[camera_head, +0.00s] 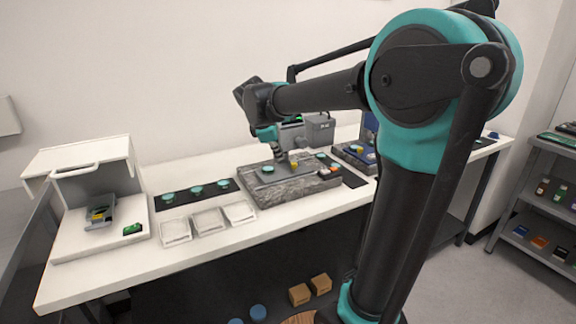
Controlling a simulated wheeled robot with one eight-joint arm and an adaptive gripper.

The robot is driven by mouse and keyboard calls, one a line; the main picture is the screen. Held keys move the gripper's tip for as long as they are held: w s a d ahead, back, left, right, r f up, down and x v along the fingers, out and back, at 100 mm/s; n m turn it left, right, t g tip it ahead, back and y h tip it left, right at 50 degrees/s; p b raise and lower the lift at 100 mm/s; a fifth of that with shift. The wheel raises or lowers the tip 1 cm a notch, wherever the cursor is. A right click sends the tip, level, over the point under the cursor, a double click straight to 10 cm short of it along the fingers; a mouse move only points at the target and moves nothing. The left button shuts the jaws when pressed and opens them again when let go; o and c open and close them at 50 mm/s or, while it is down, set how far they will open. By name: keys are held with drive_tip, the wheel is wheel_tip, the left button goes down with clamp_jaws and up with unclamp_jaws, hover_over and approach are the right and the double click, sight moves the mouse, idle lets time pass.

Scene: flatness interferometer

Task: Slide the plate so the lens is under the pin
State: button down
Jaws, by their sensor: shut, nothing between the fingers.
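A flatness interferometer with a grey stone base (265,196) stands on the white bench. A flat grey plate (262,179) lies on the stone. A small round teal piece (268,169), perhaps the lens, sits on the plate. My gripper (281,158) points down, shut and empty, over the plate just right of the teal piece. I cannot tell whether its tips touch the plate. The pin cannot be made out; my gripper and wrist cover part of the instrument. A grey instrument head (320,128) stands behind.
A dark mat (182,199) with several teal discs and white trays (207,221) lie left of the stone. A white open-fronted cabinet (85,165) stands at the far left. Another instrument (352,157) stands on the right. My arm hides part of the bench.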

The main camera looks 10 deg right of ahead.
drive_tip(key=s+a+n+t+h, duration=0.1)
drive_tip(key=s+a+n+h, duration=0.15)
drive_tip(key=n, duration=0.85)
approach(293, 169)
drive_tip(key=f, duration=0.3)
drive_tip(key=shift+s+a+f, duration=0.2)
drive_tip(key=shift+f, duration=0.15)
drive_tip(key=shift+w+d+f, duration=0.2)
drive_tip(key=shift+w+d, duration=0.35)
drive_tip(key=shift+d, duration=0.05)
drive_tip(key=shift+w+d+f, duration=0.2)
drive_tip(key=shift+w+d, duration=0.75)
drive_tip(key=shift+w, duration=0.05)
drive_tip(key=shift+d, duration=0.15)
drive_tip(key=d, duration=0.2)
drive_tip(key=w+d, duration=0.1)
drive_tip(key=d, duration=0.1)
drive_tip(key=w+d, duration=0.1)
drive_tip(key=d, duration=0.2)
drive_tip(key=shift+w+d, duration=0.1)
drive_tip(key=shift+w, duration=0.1)
